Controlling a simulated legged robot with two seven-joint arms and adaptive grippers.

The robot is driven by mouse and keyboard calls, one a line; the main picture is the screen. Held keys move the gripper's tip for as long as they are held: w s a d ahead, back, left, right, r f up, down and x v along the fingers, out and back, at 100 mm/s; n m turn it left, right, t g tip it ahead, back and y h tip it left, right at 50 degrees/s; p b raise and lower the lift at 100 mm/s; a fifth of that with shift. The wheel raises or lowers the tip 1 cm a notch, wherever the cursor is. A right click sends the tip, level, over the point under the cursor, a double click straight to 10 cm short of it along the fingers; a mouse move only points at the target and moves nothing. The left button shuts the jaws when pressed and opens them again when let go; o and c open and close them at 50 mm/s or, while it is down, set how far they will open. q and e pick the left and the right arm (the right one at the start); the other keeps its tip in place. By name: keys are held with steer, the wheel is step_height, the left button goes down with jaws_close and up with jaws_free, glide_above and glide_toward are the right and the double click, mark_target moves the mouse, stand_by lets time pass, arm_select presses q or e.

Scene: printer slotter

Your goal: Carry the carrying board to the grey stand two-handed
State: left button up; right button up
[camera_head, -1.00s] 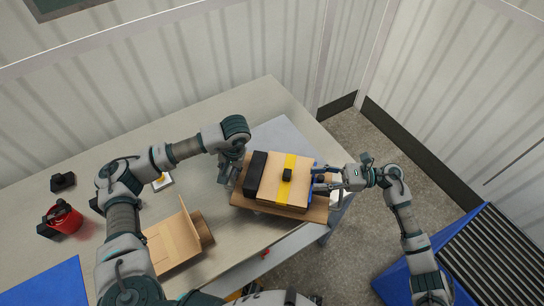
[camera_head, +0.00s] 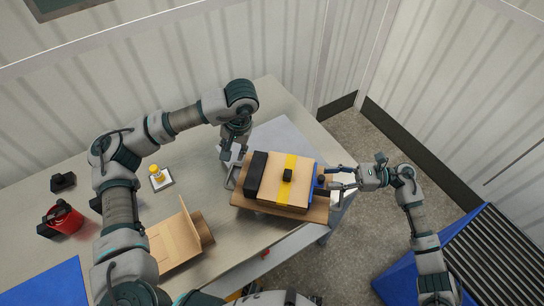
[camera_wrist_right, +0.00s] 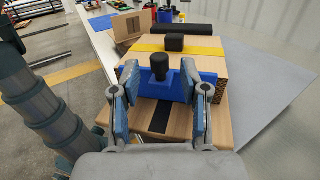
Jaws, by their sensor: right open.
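The wooden carrying board (camera_head: 237,198) lies near the table's corner, bearing a cardboard-coloured box (camera_head: 300,165) with a yellow stripe and a black block (camera_head: 255,174). My left gripper (camera_head: 231,155) is open and empty, just above and apart from the left handle. My right gripper (camera_head: 337,180) is open beside the knob, its fingers either side of it in the wrist view (camera_wrist_right: 160,105).
A grey flat surface (camera_head: 275,135) lies behind the board; I cannot tell whether it is the stand. A blue framed roller conveyor (camera_head: 500,260) stands right.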

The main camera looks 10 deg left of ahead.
arm_select(q)
steer(key=shift+d, duration=0.1)
arm_select(e)
steer(key=v, duration=0.8)
steer(key=shift+d+f, duration=0.1)
arm_select(q)
steer(key=b, duration=0.6)
glide_above(237, 165)
steer(key=s+d, duration=0.2)
steer(key=s, duration=0.1)
steer(key=shift+g, duration=0.3)
steer(key=shift+w+d+x, duration=0.1)
steer(key=shift+d+x, duration=0.15)
steer(key=shift+x, duration=1.1)
steer(key=shift+w+d+x, duration=0.1)
steer(key=shift+d+x, duration=0.1)
steer(key=shift+x, duration=1.1)
steer(key=shift+w+d+x, duration=0.1)
steer(key=shift+d+x, duration=0.15)
steer(key=shift+x, duration=1.1)
steer(key=shift+f+b, duration=0.35)
steer(key=shift+f, duration=0.05)
arm_select(e)
steer(key=v, duration=0.7)
arm_select(q)
steer(key=shift+r, duration=0.1)
arm_select(e)
steer(key=shift+w, duration=0.1)
